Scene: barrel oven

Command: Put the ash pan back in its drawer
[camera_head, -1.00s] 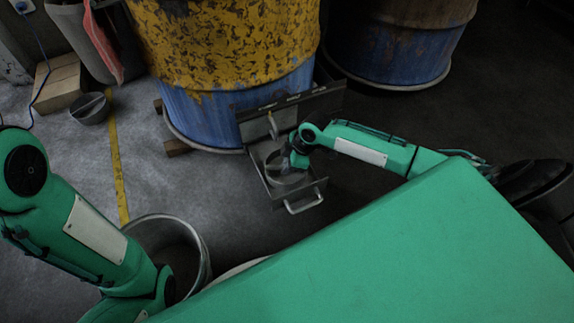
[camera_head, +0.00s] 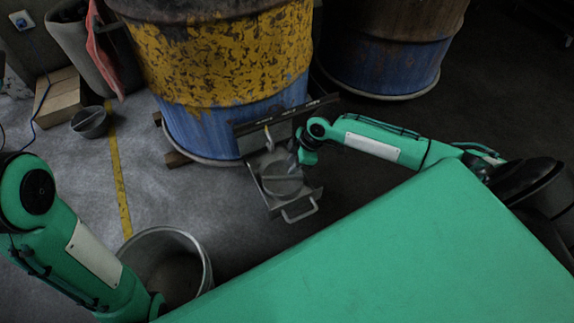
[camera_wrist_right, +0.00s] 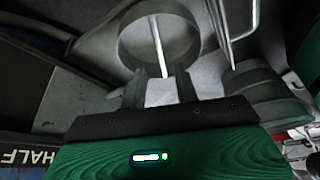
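The ash pan (camera_head: 281,184) is a round grey pan with a bar across its top. It sits in the pulled-out metal drawer (camera_head: 299,208) at the foot of the yellow and blue barrel. My right gripper (camera_head: 293,160) is just behind and above the pan, at its upper right edge.
The yellow and blue barrel oven (camera_head: 225,60) stands behind the drawer, and another barrel (camera_head: 395,45) stands to its right. A bucket (camera_head: 170,260) is at lower left. A dark bowl (camera_head: 92,122) and a cardboard box (camera_head: 60,97) lie far left. The floor between is clear.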

